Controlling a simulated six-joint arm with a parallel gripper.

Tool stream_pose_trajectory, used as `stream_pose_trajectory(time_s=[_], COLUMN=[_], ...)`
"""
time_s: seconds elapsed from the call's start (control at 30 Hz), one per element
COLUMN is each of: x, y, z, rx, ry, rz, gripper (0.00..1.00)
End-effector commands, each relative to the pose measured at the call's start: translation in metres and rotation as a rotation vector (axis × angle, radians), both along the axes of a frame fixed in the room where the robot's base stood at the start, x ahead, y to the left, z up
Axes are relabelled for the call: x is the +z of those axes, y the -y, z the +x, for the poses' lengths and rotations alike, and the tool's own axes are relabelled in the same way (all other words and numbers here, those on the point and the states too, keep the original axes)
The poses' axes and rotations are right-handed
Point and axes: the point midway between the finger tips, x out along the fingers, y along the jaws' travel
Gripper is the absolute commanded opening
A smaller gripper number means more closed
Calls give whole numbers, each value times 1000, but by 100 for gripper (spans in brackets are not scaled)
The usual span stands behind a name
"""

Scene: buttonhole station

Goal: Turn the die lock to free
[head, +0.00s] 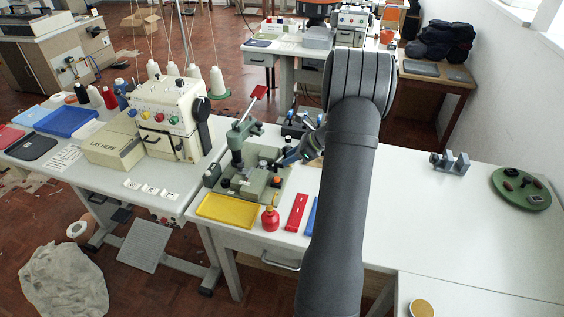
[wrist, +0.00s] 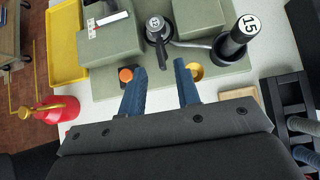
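The green press (head: 250,175) stands on the white table left of my arm. In the wrist view its green base (wrist: 220,82) fills the upper middle. A black lever-like part with a round grey top (wrist: 156,24) stands there, just beyond my fingertips; I cannot tell for certain that it is the die lock or how it is set. In the head view my gripper (head: 289,158) is at the press's right side.
An orange knob (wrist: 126,75) is beside the left finger, and a brass cup (wrist: 196,71) beside the right. A yellow tray (head: 226,211), red bottle (head: 270,219) and red bar (head: 296,212) lie in front. The table's right side is mostly clear.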

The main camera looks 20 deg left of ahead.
Motion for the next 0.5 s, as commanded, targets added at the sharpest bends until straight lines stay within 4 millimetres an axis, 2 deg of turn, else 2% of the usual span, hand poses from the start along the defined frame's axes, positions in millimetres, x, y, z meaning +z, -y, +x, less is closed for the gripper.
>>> stream_pose_trajectory(time_s=[0.2, 0.5], x=[-24, -32], y=[-24, -32], z=[0, 0], rx=[0, 0], ry=[-1, 0], rz=[0, 0], gripper=[30, 30])
